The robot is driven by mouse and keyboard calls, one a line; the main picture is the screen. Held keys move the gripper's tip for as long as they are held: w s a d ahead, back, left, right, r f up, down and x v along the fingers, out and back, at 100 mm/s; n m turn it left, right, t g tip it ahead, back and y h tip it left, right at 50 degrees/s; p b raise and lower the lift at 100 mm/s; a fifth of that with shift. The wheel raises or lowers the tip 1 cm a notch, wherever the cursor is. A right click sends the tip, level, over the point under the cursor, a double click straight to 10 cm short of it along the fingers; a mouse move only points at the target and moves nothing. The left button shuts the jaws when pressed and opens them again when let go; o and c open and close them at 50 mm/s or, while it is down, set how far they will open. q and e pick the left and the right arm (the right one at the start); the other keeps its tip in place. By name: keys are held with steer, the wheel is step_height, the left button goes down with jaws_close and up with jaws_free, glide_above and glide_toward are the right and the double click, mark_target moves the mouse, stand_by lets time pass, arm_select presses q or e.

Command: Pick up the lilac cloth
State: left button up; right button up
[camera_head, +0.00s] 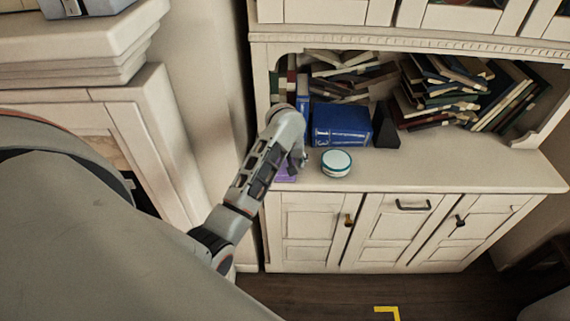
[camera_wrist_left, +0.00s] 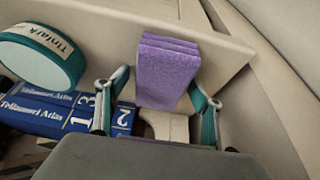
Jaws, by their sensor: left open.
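The lilac cloth (camera_wrist_left: 166,68) is a folded purple stack on the pale cabinet top. In the left wrist view it lies ahead of and between the two spread fingers of my left gripper (camera_wrist_left: 155,108). The gripper is open, with no visible grip on the cloth. In the head view my left gripper (camera_head: 296,162) is over the left end of the cabinet top. Only a purple sliver of the cloth (camera_head: 286,174) shows below it; the rest is hidden by the gripper. My right gripper is not in view.
A round white and teal tin (camera_head: 336,163) stands just right of the gripper. Blue atlas volumes (camera_head: 341,125) and a dark wedge-shaped object (camera_head: 386,126) stand behind. Several books (camera_head: 440,90) are heaped in the shelf. The cabinet top (camera_head: 450,172) is clear to the right.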

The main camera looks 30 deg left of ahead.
arm_select(q)
steer(key=c, duration=1.1)
steer(key=shift+o, duration=0.2)
steer(key=shift+r, duration=0.1)
